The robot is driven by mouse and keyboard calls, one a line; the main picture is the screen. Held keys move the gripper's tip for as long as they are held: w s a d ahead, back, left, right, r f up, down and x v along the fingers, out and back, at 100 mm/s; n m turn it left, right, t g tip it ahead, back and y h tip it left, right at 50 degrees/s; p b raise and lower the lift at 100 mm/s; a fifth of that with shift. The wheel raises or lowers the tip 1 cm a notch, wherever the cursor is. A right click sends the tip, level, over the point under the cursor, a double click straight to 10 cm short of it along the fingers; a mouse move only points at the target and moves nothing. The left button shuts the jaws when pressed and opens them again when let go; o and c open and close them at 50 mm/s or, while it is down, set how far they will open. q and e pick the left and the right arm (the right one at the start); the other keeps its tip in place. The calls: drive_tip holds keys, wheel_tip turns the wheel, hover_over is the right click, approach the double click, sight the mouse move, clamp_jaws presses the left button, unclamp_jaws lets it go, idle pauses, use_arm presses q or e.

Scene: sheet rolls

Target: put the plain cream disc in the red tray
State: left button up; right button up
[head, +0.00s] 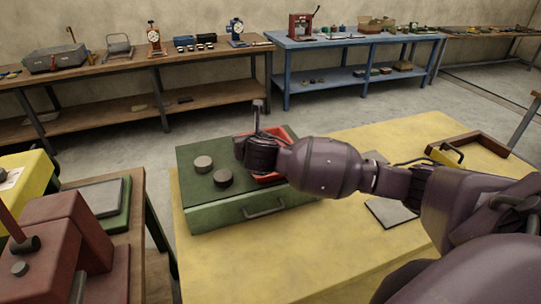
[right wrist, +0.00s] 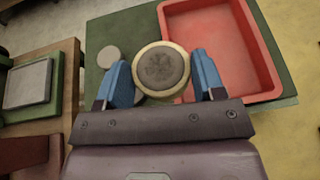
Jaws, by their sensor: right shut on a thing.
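My right gripper (head: 258,152) is above the green box, beside the red tray. In the right wrist view its blue fingers (right wrist: 161,82) are shut on a round disc (right wrist: 161,68) with a cream rim and a darker, marked grey-brown face. The red tray (right wrist: 222,45) lies just right of the fingers there; in the head view its red edge (head: 272,179) shows partly behind my arm. A plain pale disc (head: 203,164) lies on the green box, also in the right wrist view (right wrist: 109,57). A darker disc (head: 223,177) lies near it. My left gripper is not in view.
The green box (head: 225,217) with a front handle stands on a yellow table (head: 290,265). A brown open-sided frame (head: 483,143) and a grey sheet (head: 390,212) lie to the right. A side bench with red machinery (head: 62,240) stands at the left.

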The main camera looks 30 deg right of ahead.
drive_tip(key=w+d+r+m+g+h, duration=0.2)
drive_tip(key=w+d+r+m+h, duration=0.2)
drive_tip(key=w+d+r, duration=0.65)
drive_tip(key=f, duration=0.5)
drive_tip(key=s+f, duration=0.1)
drive_tip(key=f, duration=0.5)
drive_tip(key=d+f, duration=0.1)
drive_tip(key=f, duration=0.4)
drive_tip(key=shift+s+f, duration=0.2)
drive_tip(key=shift+f, duration=0.2)
drive_tip(key=shift+f+b, duration=0.3)
drive_tip(key=shift+f, duration=0.75)
wheel_tip(320, 180, down, 4)
drive_tip(key=shift+r+b, duration=0.25)
drive_tip(key=shift+b, duration=0.05)
drive_tip(key=shift+r, duration=0.1)
